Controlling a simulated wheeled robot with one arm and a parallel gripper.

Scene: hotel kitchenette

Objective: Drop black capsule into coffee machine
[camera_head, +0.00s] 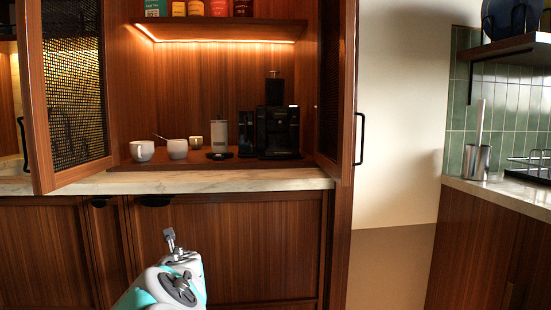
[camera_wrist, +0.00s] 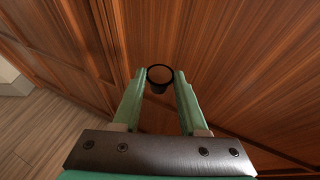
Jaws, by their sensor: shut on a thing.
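The coffee machine (camera_head: 278,131) is black and stands at the right of the open cabinet niche, on a wooden board. In the head view my arm is low, in front of the closed lower cabinet doors, well below the counter. Whether the machine's capsule opening is open cannot be told.
White cups (camera_head: 177,148) stand left of a white and black appliance (camera_head: 220,135) on the board. Open cabinet doors flank the niche, the left one (camera_head: 75,90) and the right one (camera_head: 338,100). The marble counter edge (camera_head: 220,180) runs below. A shelf with colourful tins hangs above.

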